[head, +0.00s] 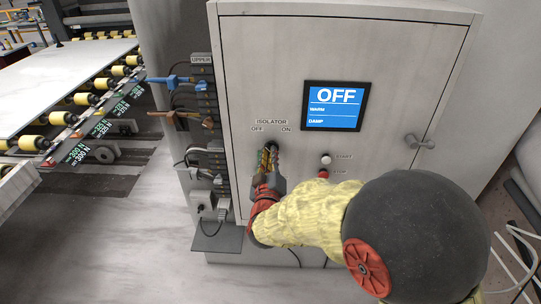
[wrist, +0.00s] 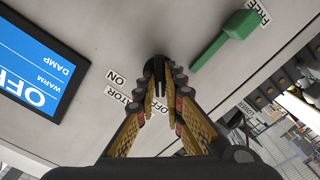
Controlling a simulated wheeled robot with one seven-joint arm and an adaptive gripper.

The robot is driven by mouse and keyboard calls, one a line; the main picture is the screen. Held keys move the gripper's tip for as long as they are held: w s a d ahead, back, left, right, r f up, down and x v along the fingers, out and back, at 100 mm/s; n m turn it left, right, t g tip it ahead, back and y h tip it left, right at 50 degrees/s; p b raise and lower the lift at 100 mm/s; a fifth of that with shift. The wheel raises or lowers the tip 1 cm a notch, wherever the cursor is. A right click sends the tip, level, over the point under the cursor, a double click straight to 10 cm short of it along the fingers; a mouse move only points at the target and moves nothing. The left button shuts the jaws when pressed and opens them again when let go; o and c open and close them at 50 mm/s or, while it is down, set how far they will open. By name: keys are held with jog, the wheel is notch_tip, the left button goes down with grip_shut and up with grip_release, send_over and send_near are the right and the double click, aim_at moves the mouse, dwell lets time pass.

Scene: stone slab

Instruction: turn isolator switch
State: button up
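The isolator switch is a dark knob (head: 272,147) on the front of a pale cabinet, below the ISOLATOR label with OFF at left and ON at right. It also shows in the wrist view (wrist: 157,66), between my fingertips. My gripper (head: 268,157) reaches up to the knob from below, with one finger on each side. In the wrist view my gripper (wrist: 164,76) has its fingers drawn in close and they appear to press on the knob. The fingers partly hide the knob, so its exact angle is hard to read.
The cabinet screen (head: 336,106) reads OFF, WARM, DAMP. A white START button (head: 326,159) and a red STOP button (head: 323,174) sit close right of my gripper. A green lever (wrist: 226,39) is beside the knob in the wrist view. Cables and connectors (head: 201,110) line the cabinet's left side.

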jog(key=o, duration=0.4)
jog(key=shift+o, duration=0.2)
jog(key=s, duration=1.2)
jog(key=shift+a, duration=0.25)
